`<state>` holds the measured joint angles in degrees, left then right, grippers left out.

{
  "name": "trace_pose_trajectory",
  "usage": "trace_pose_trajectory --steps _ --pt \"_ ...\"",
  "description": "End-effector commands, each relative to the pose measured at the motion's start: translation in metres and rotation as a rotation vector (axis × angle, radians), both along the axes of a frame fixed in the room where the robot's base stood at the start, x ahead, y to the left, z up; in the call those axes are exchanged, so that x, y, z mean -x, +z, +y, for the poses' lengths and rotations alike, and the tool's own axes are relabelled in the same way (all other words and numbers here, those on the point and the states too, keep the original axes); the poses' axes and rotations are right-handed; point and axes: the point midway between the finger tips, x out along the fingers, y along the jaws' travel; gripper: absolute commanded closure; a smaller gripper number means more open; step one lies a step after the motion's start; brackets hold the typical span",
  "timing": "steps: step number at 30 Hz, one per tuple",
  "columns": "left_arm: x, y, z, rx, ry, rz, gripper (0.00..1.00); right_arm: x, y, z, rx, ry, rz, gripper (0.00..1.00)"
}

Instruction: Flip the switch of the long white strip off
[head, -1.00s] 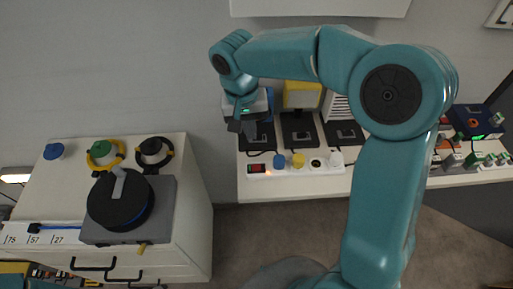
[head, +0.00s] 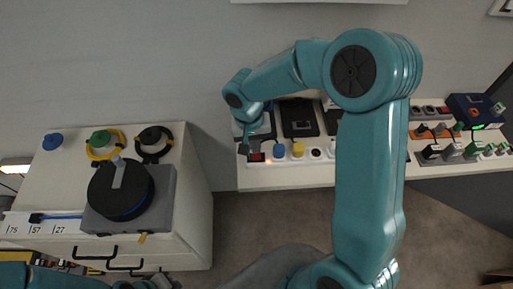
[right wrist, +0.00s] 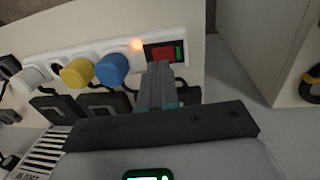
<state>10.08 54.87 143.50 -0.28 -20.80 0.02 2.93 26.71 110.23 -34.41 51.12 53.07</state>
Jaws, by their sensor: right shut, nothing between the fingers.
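The long white strip (head: 290,160) lies along the front of the shelf and carries blue, yellow and white plugs. Its red switch (head: 256,157) is at the left end, and a small orange light glows beside it. In the right wrist view the switch (right wrist: 163,53) shows red with a green part at its right. My right gripper (head: 249,147) is shut and empty, with its fingertips (right wrist: 160,68) at the near edge of the switch. I cannot tell whether they touch it. My left arm shows at the lower left; its gripper is not in view.
A white cabinet (head: 195,215) with a black reel (head: 120,192) stands to the left, across a gap. Black adapters (head: 299,118) lie behind the strip. A second strip with orange parts (head: 437,133) and a blue box (head: 470,106) are at the right.

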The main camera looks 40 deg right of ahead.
Motion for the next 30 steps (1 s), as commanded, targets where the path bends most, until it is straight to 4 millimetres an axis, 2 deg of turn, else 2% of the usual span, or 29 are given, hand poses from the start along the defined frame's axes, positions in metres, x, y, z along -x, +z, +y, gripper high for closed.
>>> trace_pose_trajectory --steps 6,18,24,30 --pt "0.000 0.003 0.000 0.000 0.000 0.000 1.00 0.002 -0.021 -0.002 0.000 0.000 0.002 1.00" --pt "0.000 0.002 0.000 0.000 0.000 0.000 1.00 0.002 -0.025 -0.003 0.000 0.000 0.000 1.00" --pt "0.000 -0.027 0.000 0.000 0.000 0.000 1.00 0.004 -0.041 -0.007 -0.017 -0.003 -0.011 1.00" --pt "0.000 -0.040 0.000 0.000 0.000 0.000 1.00 0.008 -0.040 -0.010 -0.085 0.000 -0.046 1.00"
